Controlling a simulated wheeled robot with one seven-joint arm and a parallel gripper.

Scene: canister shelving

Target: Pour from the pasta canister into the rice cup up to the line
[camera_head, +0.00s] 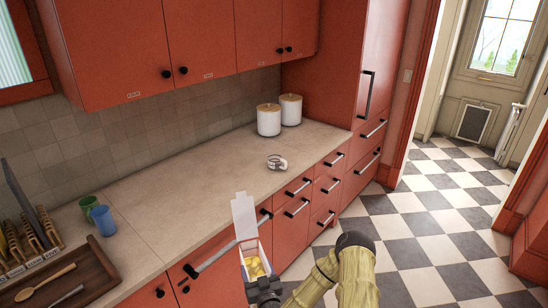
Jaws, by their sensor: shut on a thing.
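My gripper (265,291) is at the bottom middle, in front of the red drawer fronts, and is shut on an open box-like canister. The pasta canister (264,240) has pale walls, a white flap lid standing up, and yellow pieces inside. It looks roughly upright; the fingers' exact contact is hard to see. A small white cup (276,162) with dark markings stands on the counter, beyond and apart from the canister. It may be the rice cup; no label, fill line or contents can be made out.
Two white canisters with wooden lids (269,120) (291,109) stand at the back of the counter (190,180). A green cup (88,207), a blue cup (103,219) and a wooden tray (100,268) are at left. The counter's middle is clear. Drawer handles (299,187) stick out below its edge.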

